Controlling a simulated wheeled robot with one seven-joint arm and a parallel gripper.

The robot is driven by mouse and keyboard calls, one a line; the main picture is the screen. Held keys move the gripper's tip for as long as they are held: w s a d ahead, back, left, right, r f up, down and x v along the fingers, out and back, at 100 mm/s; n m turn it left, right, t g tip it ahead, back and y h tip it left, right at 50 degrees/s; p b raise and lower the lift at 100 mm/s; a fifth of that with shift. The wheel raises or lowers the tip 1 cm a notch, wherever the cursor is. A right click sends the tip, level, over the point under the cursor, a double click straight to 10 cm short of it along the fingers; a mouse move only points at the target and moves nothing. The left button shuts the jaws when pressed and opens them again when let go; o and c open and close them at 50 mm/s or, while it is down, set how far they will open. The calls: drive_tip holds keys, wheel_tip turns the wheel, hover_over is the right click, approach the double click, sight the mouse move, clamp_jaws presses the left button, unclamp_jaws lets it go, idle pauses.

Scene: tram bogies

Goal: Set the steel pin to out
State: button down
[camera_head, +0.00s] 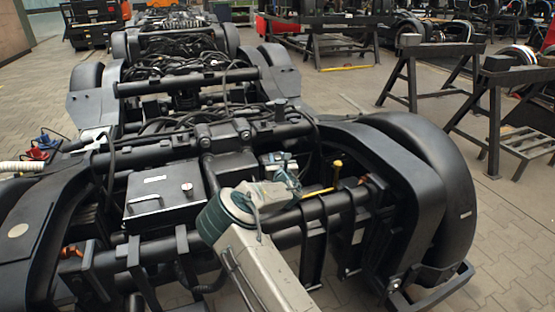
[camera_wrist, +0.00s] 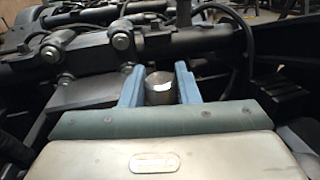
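The steel pin (camera_wrist: 160,88) shows in the wrist view as a short, rounded grey metal cylinder between the two blue fingers of my gripper (camera_wrist: 160,83). The fingers stand close against its left and right sides, and I see no clear gap. My gripper looks shut on it. The pin's lower part is hidden behind the gripper's body. In the head view my gripper (camera_head: 285,172) is over the near bogie's (camera_head: 160,190) crossbeams, right of a black box. I cannot make out the pin there.
Dark tubes and clamps (camera_wrist: 120,42) lie just beyond my fingers. The black box (camera_head: 160,197) is on the left and a large wheel (camera_head: 425,180) on the right. Black trestles (camera_head: 495,110) stand on the paved floor farther right.

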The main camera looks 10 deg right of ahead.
drive_tip(key=w+d+b, duration=0.2)
drive_tip(key=d+b, duration=0.1)
drive_tip(key=d, duration=0.6)
drive_tip(key=shift+d, duration=0.25)
drive_tip(key=c, duration=1.1)
unclamp_jaws()
drive_tip(key=shift+s, duration=0.2)
drive_tip(key=s+p, duration=0.1)
drive_tip(key=s, duration=1)
drive_tip(key=shift+s, duration=0.4)
